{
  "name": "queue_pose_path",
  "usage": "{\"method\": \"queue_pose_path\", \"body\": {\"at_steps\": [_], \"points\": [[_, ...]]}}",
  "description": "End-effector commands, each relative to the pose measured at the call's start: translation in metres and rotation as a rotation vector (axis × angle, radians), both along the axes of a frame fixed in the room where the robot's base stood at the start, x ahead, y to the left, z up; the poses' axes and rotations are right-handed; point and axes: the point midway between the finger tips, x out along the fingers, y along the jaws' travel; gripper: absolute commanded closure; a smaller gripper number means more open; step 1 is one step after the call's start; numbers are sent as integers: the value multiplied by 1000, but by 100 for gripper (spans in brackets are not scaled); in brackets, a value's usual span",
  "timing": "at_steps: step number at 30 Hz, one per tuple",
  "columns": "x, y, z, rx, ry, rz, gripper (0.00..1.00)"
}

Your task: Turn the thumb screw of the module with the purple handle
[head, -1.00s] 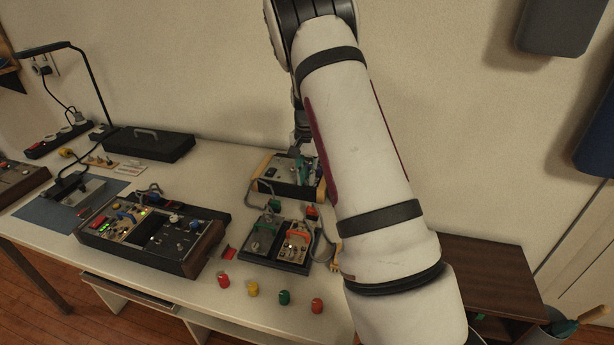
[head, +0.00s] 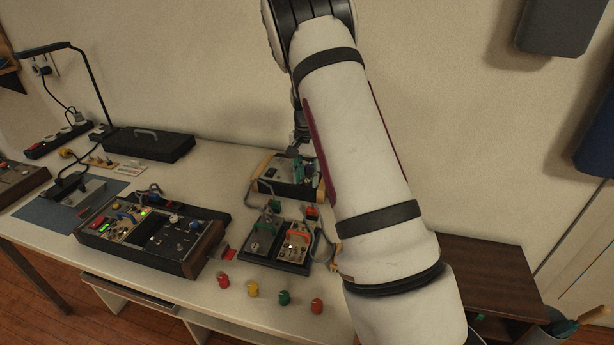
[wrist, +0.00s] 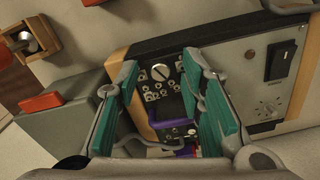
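The module with the purple handle (wrist: 170,122) sits in a wood-sided case in the wrist view. It has a dark panel with small sockets. A silver slotted round head (wrist: 161,72), which looks like the thumb screw, is on its upper part. My gripper (wrist: 160,62) is open, with teal pads on either side of this head in the picture. I see no contact with it; the depth gap is hard to tell. In the head view the case (head: 272,187) stands at the back of the table, with my gripper above it, partly hidden by my arm.
A pale panel with a black switch (wrist: 280,60) and a knob (wrist: 266,110) lies right of the module. A grey box with a red top (wrist: 42,102) is to the left. In the head view, a dark base (head: 262,254) with green- and red-handled modules stands in front of the case.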

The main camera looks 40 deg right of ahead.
Motion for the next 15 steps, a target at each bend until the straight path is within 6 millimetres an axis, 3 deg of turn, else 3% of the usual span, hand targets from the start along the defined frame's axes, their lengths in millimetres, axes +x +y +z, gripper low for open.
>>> {"method": "queue_pose_path", "body": {"at_steps": [8, 15], "points": [[1, 0, 10, 0, -2, 1, 65], [1, 0, 54, -2, -5, 0, 65]]}}
